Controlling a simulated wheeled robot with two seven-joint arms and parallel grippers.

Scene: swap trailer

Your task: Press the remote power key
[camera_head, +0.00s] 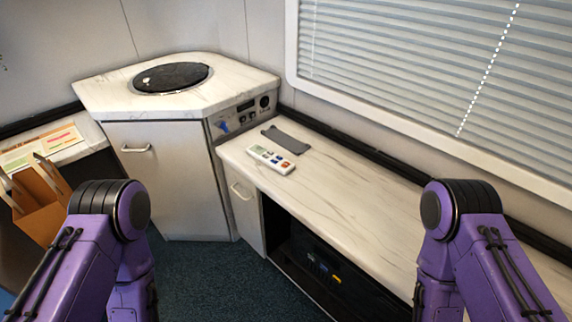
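A white remote (270,158) lies flat on the marble-patterned counter (330,195). It has a small greenish screen at its upper left end and several blue, orange and red keys. I cannot tell which key is the power key at this size. My purple left arm stands at the lower left and my purple right arm at the lower right. Both are apart from the remote. Neither gripper shows in the head view.
A dark grey flat piece (286,139) lies just behind the remote. A corner cabinet (165,165) with a round black top plate (172,77) stands at left. An open shelf (310,262) is under the counter. A brown box (40,205) is at far left. The counter's right part is clear.

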